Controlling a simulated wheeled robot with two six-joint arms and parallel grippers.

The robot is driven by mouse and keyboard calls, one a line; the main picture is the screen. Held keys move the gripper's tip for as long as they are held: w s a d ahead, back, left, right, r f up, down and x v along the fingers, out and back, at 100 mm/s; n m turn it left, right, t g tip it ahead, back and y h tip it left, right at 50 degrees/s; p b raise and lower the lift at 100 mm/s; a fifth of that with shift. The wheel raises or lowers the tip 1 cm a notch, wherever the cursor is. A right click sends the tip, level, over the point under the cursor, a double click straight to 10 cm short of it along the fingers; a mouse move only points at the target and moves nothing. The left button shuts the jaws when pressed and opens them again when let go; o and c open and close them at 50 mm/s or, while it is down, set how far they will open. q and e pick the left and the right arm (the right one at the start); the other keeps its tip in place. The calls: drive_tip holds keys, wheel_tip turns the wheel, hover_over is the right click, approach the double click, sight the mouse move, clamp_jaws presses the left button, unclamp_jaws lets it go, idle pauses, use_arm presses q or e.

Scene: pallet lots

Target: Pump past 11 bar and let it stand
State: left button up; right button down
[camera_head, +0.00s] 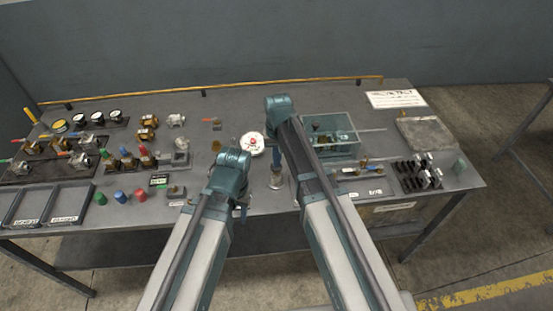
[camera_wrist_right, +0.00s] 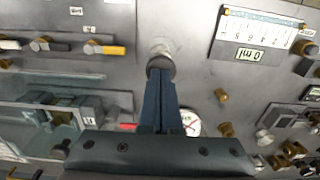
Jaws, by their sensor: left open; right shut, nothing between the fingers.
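A round white gauge (camera_head: 252,143) with a red centre stands near the middle of the bench; part of it shows in the right wrist view (camera_wrist_right: 190,122) beside my fingers. Its reading is too small to make out. A short silver post (camera_head: 276,180) stands on the bench below my right gripper. In the right wrist view my right gripper (camera_wrist_right: 160,75) is shut and empty, its blue fingertips at a dark round knob (camera_wrist_right: 160,62); I cannot tell whether they touch. My left gripper (camera_head: 240,203) is open near the front of the bench, left of the post; its fingers are mostly hidden.
A clear-walled tank (camera_head: 343,150) stands right of my right arm. Black fittings (camera_head: 420,172) stand further right, near a grey slab (camera_head: 425,133). Valves, coloured caps (camera_head: 120,197) and trays (camera_head: 68,204) fill the left. A white card (camera_head: 395,99) lies at the back right.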

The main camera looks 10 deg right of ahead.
wheel_tip(320, 180, up, 14)
drive_tip(key=p, duration=1.3)
drive_tip(key=shift+d, duration=0.1)
wheel_tip(320, 180, up, 3)
drive_tip(key=p, duration=0.3)
drive_tip(key=shift+p, duration=0.35)
drive_tip(key=shift+f, duration=0.1)
wheel_tip(320, 180, down, 14)
drive_tip(key=b, duration=1.4)
